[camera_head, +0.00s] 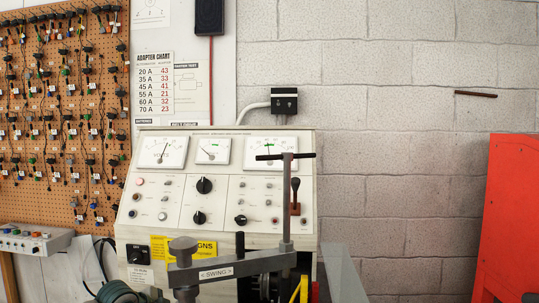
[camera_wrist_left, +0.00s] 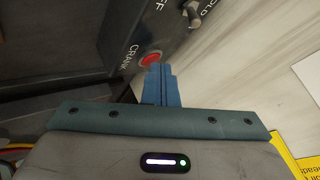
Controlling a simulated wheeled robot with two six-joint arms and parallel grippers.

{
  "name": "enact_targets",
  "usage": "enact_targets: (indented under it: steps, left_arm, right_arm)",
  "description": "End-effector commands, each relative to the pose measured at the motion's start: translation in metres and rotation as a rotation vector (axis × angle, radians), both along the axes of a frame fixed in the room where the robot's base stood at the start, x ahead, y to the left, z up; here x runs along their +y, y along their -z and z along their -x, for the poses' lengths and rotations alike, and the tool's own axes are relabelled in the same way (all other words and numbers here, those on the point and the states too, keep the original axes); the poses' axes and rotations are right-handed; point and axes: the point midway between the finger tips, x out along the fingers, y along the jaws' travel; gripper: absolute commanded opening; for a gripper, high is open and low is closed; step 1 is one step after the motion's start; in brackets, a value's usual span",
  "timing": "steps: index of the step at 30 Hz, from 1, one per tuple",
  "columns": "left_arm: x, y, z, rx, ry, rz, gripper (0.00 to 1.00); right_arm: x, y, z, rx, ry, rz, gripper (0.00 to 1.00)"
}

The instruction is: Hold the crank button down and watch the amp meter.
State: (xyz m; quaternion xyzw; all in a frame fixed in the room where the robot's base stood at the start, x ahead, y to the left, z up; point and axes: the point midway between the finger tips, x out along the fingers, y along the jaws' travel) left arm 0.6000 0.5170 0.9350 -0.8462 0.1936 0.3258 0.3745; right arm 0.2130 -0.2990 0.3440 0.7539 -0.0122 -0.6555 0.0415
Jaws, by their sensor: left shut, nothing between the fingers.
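In the left wrist view, the red crank button (camera_wrist_left: 151,60) sits on a dark panel beside the printed word CRANK. My left gripper (camera_wrist_left: 159,70) is shut and empty, its blue fingertips at the button's lower edge. I cannot tell whether they touch it or press it in. In the head view, the white tester has three dial meters: a left one (camera_head: 163,151), a small middle one (camera_head: 212,150) and a right one (camera_head: 270,151). Their labels are too small to tell which reads amps. The right needle stands near mid-scale; the middle needle lies to the left. My right gripper is not in view.
A metal toggle switch (camera_wrist_left: 194,16) stands near the button. A grey swing arm (camera_head: 215,270) with an upright post and T-handle (camera_head: 285,157) stands before the tester. A red cabinet (camera_head: 508,220) is at right, and a pegboard with cables (camera_head: 62,215) at left.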

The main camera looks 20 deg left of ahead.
Motion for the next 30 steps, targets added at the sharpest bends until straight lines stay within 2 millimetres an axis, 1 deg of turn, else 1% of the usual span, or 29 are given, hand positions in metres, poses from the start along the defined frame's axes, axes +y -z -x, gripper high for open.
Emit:
enact_targets:
  steps: [24,30]
  left_arm:
    - [0.0001,0.0005,0.0002,0.001,-0.001,0.001,0.0]
    - [0.0001,-0.0058,0.0001,0.001,-0.001,0.001,0.0]
  right_arm:
    - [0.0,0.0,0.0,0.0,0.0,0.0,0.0]
    - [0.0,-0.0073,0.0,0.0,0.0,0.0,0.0]
